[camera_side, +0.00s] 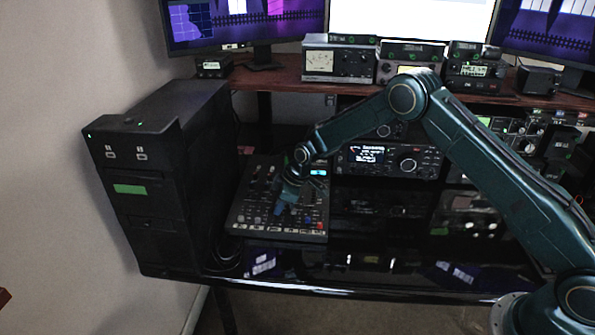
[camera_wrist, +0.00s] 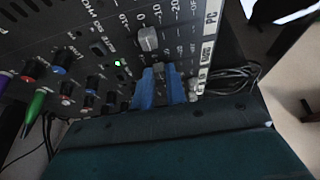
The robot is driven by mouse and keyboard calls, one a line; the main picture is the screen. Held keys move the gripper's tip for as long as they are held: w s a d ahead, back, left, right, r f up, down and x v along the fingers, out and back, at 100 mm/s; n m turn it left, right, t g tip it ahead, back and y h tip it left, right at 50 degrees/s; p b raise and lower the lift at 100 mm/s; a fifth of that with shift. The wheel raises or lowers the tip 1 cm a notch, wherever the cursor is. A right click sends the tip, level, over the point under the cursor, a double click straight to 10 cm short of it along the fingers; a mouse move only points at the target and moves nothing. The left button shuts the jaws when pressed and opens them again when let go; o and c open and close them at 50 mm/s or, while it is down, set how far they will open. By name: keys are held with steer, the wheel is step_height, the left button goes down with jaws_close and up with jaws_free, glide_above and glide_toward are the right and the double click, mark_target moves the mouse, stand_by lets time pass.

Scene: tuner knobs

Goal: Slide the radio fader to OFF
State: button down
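The audio mixer (camera_side: 252,192) lies on the desk in the side view, and its panel (camera_wrist: 95,35) fills the upper left of the wrist view. My gripper (camera_side: 290,200) points down onto its lower middle. In the wrist view the blue fingers (camera_wrist: 159,80) stand close on either side of a grey fader cap (camera_wrist: 159,69), in line with the small white label that looks like RADIO (camera_wrist: 207,50). I cannot tell if they press it. A scale runs from 10 at left to OFF at upper right. The cap's lower part is hidden.
A pale fader cap (camera_wrist: 148,38) sits in the row beside the PC label (camera_wrist: 211,18). Several coloured knobs (camera_wrist: 62,70) are at left. A black computer tower (camera_side: 150,190) stands left of the mixer, a radio (camera_side: 390,162) to its right.

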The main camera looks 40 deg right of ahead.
mark_target(273, 225)
steer(key=shift+s+a+f, duration=0.15)
steer(key=shift+s+a, duration=0.75)
steer(key=shift+s+a+f, duration=0.1)
steer(key=shift+s+a, duration=0.75)
steer(key=c, duration=1.4)
jaws_free()
steer(key=shift+c, duration=0.2)
steer(key=shift+d+r, duration=0.1)
steer(key=shift+s+d+r, duration=0.15)
steer(key=shift+s+r, duration=0.05)
steer(key=shift+r, duration=0.45)
steer(key=v, duration=1.2)
steer(key=shift+r, duration=0.2)
